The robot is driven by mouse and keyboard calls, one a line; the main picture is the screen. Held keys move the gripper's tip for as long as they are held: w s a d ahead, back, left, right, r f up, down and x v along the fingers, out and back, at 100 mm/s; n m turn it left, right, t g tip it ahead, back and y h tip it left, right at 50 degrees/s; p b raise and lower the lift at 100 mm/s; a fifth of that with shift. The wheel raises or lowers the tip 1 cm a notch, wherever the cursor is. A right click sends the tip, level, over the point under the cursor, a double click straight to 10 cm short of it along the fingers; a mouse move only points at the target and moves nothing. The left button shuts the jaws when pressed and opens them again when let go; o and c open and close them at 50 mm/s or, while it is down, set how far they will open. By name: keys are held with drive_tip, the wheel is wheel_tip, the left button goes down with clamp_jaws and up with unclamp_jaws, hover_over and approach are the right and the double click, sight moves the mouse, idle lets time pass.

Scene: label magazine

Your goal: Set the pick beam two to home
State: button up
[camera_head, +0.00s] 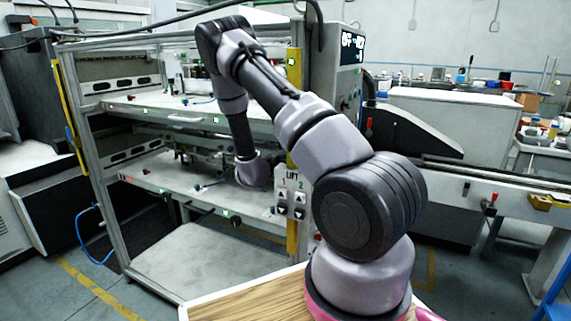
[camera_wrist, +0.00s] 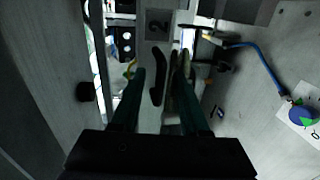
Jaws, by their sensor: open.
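In the wrist view, a dark plate marked "2" (camera_wrist: 158,24) sits on a pale upright part at the top centre. Below it is a black curved handle (camera_wrist: 157,88), which I take to belong to pick beam two. My gripper (camera_wrist: 160,76) has its two dark green fingers apart, one on each side of the handle. The handle lies between them; I cannot tell whether either finger touches it. In the head view my arm reaches into the machine frame (camera_head: 70,95), and my gripper is hidden behind the arm and machine parts.
A LIFT button panel (camera_head: 291,197) stands close beside my wrist in the head view. Machine shelves (camera_head: 150,182) run to the left. In the wrist view, a black knob (camera_wrist: 86,92) is at left and a blue cable (camera_wrist: 262,62) at right. Grey walls flank the gripper.

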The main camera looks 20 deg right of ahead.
drive_tip(key=shift+w+d+f, duration=0.15)
drive_tip(key=shift+w+d, duration=0.2)
drive_tip(key=shift+d, duration=0.1)
clamp_jaws()
idle(1.2)
